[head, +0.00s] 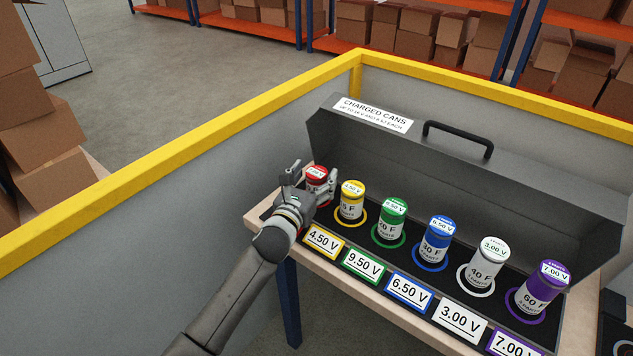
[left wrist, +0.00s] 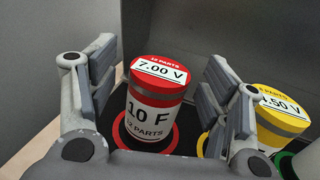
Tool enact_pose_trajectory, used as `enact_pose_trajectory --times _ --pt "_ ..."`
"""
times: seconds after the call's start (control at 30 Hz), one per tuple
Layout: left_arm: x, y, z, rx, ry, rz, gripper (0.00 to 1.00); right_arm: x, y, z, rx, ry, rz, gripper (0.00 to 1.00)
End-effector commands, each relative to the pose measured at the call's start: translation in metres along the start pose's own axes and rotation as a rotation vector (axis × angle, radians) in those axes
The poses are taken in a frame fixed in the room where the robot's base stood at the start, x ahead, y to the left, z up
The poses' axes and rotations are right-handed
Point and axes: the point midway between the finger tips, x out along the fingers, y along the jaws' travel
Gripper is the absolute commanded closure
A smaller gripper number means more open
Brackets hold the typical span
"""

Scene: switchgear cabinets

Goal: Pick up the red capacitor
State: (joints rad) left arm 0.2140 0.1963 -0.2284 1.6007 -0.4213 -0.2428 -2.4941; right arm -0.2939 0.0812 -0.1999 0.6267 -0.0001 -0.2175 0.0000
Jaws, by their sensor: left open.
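The red capacitor (head: 317,176) stands upright at the left end of a row of capacitors in the dark case. In the left wrist view the red capacitor (left wrist: 155,100) has a red top labelled 7.00 V and a white band reading 10 F, and it stands inside a red ring. My left gripper (head: 312,180) is open around it. My right gripper is not in view.
The yellow capacitor (head: 351,202) stands close on the right, then green (head: 391,222), blue, white and purple ones. The case's raised lid (head: 470,180) stands behind the row. Voltage cards (head: 363,264) line the front. A yellow-topped barrier (head: 200,165) surrounds the table.

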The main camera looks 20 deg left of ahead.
Motion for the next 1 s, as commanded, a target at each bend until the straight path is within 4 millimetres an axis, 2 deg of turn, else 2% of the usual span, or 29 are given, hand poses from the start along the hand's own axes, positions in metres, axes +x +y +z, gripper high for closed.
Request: enact_pose_trajectory --times 0.17,0.43,0.83,0.87,1.0 --pt "0.014 0.000 0.000 -0.001 0.001 0.001 0.28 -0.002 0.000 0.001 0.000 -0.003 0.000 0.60" --pt "0.015 0.000 -0.001 0.000 0.000 0.000 0.28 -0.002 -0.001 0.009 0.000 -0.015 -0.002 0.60" --pt "0.015 0.000 -0.001 0.000 0.001 0.000 0.80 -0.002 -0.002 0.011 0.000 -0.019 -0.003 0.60" --pt "0.015 0.000 -0.001 0.000 0.001 0.000 0.83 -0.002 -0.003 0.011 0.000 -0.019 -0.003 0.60" --pt "0.015 0.000 0.000 0.000 -0.001 0.000 0.83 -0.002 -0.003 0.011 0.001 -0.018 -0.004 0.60"
